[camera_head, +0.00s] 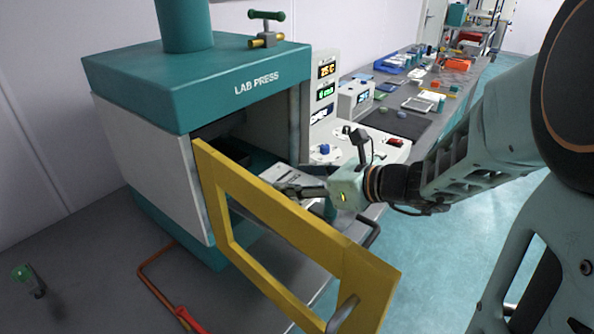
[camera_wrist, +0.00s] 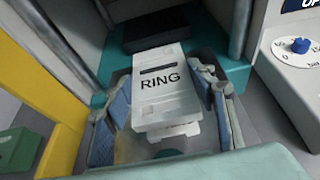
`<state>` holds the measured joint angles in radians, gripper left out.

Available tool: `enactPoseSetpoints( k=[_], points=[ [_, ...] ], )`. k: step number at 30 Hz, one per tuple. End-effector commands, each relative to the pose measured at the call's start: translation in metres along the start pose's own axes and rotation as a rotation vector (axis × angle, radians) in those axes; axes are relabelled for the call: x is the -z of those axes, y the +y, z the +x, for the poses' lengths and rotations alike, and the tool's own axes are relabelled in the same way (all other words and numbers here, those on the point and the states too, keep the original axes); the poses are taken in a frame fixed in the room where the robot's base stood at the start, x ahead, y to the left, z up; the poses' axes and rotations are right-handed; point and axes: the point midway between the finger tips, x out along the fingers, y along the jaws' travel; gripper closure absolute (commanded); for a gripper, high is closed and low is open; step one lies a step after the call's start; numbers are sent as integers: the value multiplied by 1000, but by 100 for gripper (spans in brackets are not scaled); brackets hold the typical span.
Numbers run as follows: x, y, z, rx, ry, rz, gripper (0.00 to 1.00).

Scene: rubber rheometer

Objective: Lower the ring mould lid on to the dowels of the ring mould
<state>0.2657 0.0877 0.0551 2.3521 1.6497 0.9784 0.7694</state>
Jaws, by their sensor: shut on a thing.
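The ring mould lid (camera_wrist: 165,104) is a pale grey block marked RING with a dark slot. It shows between the two blue-padded fingers of my gripper (camera_wrist: 163,92) in the wrist view, and my gripper is shut on it. A second pale stepped edge (camera_wrist: 178,131) shows just below the lid; I cannot tell whether it belongs to the ring mould. The dowels are hidden, so I cannot tell whether the lid touches them. In the head view my gripper (camera_head: 288,189) is at the press opening, with a pale block (camera_head: 268,175) at its tips.
The teal lab press (camera_head: 200,85) surrounds the work space, with uprights on both sides. Its yellow door frame (camera_head: 225,215) stands open in front, close to my gripper. A dark block (camera_wrist: 155,32) lies deeper inside. A control panel (camera_wrist: 292,70) is at the right.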

Motion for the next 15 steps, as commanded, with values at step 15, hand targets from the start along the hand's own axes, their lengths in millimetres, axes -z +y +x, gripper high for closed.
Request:
enactPoseSetpoints(
  k=[15],
  points=[
    [3,0,2,0,-2,-1,82]
  ],
)
